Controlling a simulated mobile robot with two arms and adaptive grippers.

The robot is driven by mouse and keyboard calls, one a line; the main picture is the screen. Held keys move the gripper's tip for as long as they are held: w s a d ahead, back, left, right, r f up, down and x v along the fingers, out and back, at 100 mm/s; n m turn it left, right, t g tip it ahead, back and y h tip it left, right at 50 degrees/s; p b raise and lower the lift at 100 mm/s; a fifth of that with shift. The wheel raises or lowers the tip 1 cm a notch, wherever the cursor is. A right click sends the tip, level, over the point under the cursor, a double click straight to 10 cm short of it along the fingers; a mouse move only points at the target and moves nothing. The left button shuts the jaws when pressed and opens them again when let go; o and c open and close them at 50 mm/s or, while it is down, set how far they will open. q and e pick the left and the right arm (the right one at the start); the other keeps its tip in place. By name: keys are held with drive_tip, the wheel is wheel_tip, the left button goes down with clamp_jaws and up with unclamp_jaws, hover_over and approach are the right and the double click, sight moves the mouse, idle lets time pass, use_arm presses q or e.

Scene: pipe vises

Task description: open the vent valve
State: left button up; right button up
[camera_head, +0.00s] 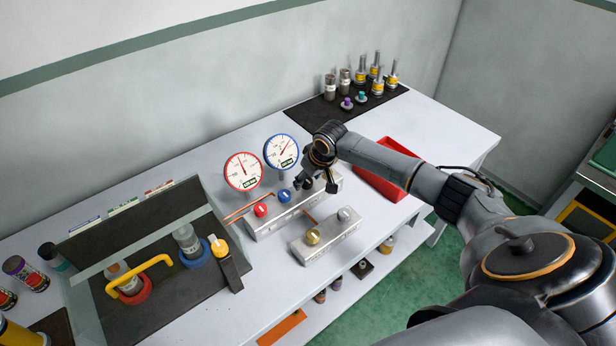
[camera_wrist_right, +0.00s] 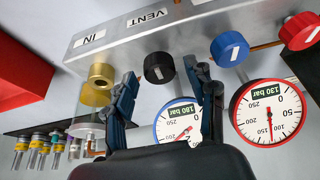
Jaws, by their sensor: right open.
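The vent valve is a black knob (camera_wrist_right: 158,68) with a white bar mark, below the VENT label on a grey metal manifold (camera_wrist_right: 150,30). The manifold also shows in the head view (camera_head: 285,221), where my right gripper (camera_head: 312,187) hangs over its right part and I cannot clearly make out the black knob. In the wrist view my right gripper (camera_wrist_right: 160,72) is open, with one blue-black finger on each side of the black knob. The gap between fingers and knob cannot be judged exactly. My left gripper is not in view.
A blue knob (camera_wrist_right: 229,50) and a red knob (camera_wrist_right: 300,30) sit beside the black one. A blue-rimmed gauge (camera_head: 282,151) and red-rimmed gauge (camera_head: 243,171) stand behind. A second metal block (camera_head: 325,238) lies in front; a red tray (camera_head: 384,184) lies right.

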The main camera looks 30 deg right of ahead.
drive_tip(key=c, duration=1.2)
drive_tip(key=shift+o, duration=0.2)
